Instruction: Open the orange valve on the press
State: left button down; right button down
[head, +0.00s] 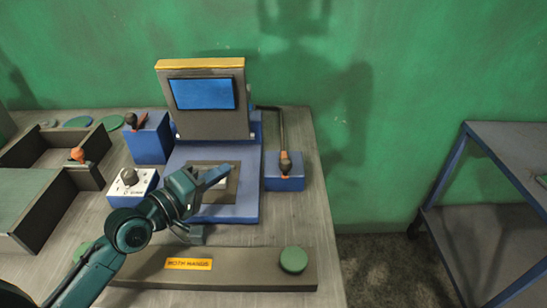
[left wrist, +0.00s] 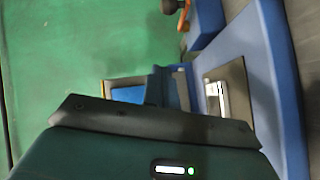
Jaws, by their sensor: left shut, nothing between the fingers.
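The press (head: 200,128) has a grey upright with a blue screen, a yellow top edge and a blue base. On its right a blue box (head: 285,184) carries a small orange part (head: 285,174) with a dark ball knob. This orange part also shows at the top of the left wrist view (left wrist: 184,16). On its left a taller blue box (head: 149,140) carries an orange-red handle (head: 136,121). I cannot tell which is the valve. My left gripper (head: 222,173) is shut and empty above the press bed, left of the right-hand box. It also shows in the left wrist view (left wrist: 160,86). My right gripper is out of view.
A front bar (head: 240,268) has a "BOTH HANDS" label and a green button (head: 293,260). A white-topped box with a dark knob (head: 129,178) stands left of the press. Grey trays (head: 70,190) fill the left. A shelf (head: 500,145) stands right, beyond a gap.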

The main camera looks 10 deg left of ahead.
aim_at(285, 160)
pick_arm(q)
jog(key=shift+s, duration=0.1)
jog(key=w+d+f+p, duration=0.2)
jog(key=w+d, duration=0.5)
jog(key=d, duration=0.1)
jog(key=shift+w+d, duration=0.15)
jog(key=shift+w, duration=0.25)
jog(key=shift+d+f, duration=0.1)
dwell(0.5)
